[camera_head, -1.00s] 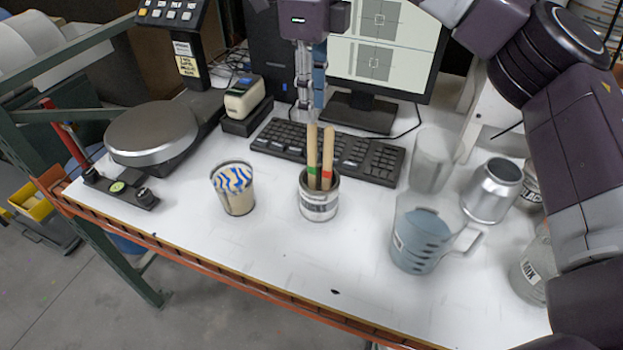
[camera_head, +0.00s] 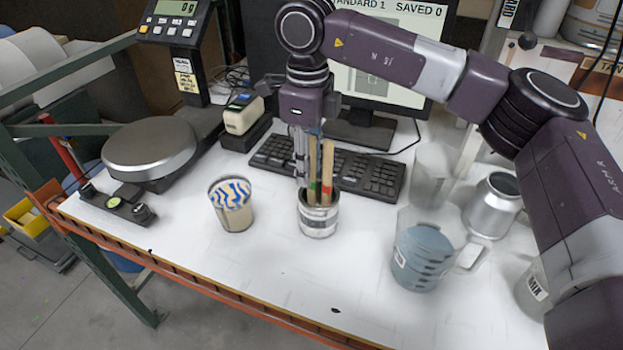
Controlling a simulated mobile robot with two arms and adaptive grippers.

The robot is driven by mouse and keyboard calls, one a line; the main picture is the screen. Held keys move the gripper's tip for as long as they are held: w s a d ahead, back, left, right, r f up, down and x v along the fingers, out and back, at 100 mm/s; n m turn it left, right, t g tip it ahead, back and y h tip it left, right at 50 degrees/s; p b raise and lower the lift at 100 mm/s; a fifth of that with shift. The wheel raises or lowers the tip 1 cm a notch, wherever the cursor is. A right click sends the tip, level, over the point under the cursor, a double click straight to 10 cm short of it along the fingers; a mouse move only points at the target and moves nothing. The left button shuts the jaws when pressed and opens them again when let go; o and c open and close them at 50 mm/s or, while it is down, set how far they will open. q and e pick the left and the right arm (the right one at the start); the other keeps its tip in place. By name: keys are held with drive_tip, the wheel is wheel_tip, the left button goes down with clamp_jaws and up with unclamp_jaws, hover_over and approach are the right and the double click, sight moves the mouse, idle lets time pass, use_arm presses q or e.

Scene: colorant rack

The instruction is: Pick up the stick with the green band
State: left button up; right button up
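The wooden stick with the green band (camera_head: 312,187) stands in a small labelled metal can (camera_head: 318,222). A second wooden stick with a red band (camera_head: 327,172) stands just right of it in the same can. My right gripper (camera_head: 305,178) points down at the can, with its fingers beside the upper part of the green-banded stick. One grey finger is just left of that stick; the other is partly hidden by the sticks. Whether the fingers touch or grip the stick cannot be made out. My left gripper is not in view.
A cup with blue wavy stripes (camera_head: 232,205) stands left of the can. A keyboard (camera_head: 371,178) lies close behind it. A blue-filled pitcher (camera_head: 422,258) and a metal jar (camera_head: 492,207) stand right. A round scale (camera_head: 150,147) is at left.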

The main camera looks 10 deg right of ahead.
drive_tip(key=shift+f, duration=0.1)
drive_tip(key=shift+c, duration=0.4)
clamp_jaws()
